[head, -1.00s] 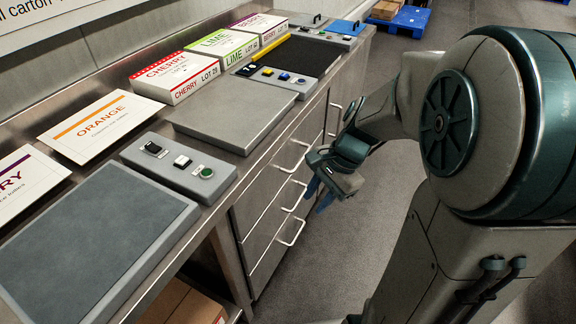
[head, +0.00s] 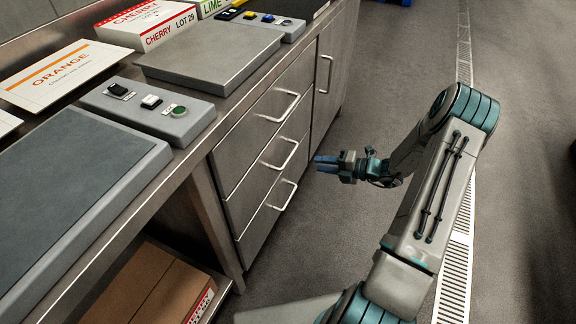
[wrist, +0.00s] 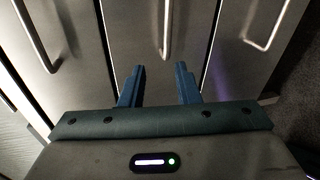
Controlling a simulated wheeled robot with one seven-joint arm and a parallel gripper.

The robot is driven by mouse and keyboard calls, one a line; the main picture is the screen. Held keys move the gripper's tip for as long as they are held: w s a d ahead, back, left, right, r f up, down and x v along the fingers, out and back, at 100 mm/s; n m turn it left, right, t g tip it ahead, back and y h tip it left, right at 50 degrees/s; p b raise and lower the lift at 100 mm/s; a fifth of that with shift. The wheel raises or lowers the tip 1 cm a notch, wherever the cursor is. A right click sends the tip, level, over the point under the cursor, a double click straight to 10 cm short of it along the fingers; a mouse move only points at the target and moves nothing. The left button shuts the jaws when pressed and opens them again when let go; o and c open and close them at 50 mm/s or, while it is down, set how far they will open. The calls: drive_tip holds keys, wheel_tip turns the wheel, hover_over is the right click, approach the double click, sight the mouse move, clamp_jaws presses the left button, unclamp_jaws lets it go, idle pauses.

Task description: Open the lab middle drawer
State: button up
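A stack of three steel drawers with bar handles is set in the bench front. The middle drawer (head: 252,178) is shut, and its handle (head: 284,154) sticks out. In the wrist view the middle drawer (wrist: 158,72) fills the centre, with its handle (wrist: 166,32) ahead of the gap between my fingers. My gripper (head: 318,162) is open and empty, to the right of the middle handle and apart from it. It also shows in the wrist view (wrist: 160,72), fingers spread, pointing at the drawer fronts.
The top drawer handle (head: 283,107) and bottom drawer handle (head: 285,196) sit close above and below. A tall door with a handle (head: 326,75) is beyond the drawers. A cardboard box (head: 150,285) stands on the shelf under the bench. The floor (head: 370,110) around my gripper is clear.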

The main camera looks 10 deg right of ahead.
sight(288, 158)
drive_tip(key=shift+m+t, duration=0.5)
drive_tip(key=shift+m, duration=0.3)
drive_tip(key=b+x, duration=0.1)
drive_tip(key=x, duration=0.3)
drive_tip(key=f+b+x, duration=0.1)
drive_tip(key=x, duration=0.4)
drive_tip(key=d+f+x, duration=0.1)
drive_tip(key=x, duration=0.3)
drive_tip(key=shift+w+a+b, duration=0.25)
drive_tip(key=shift+w+b, duration=0.15)
drive_tip(key=shift+w, duration=0.1)
clamp_jaws()
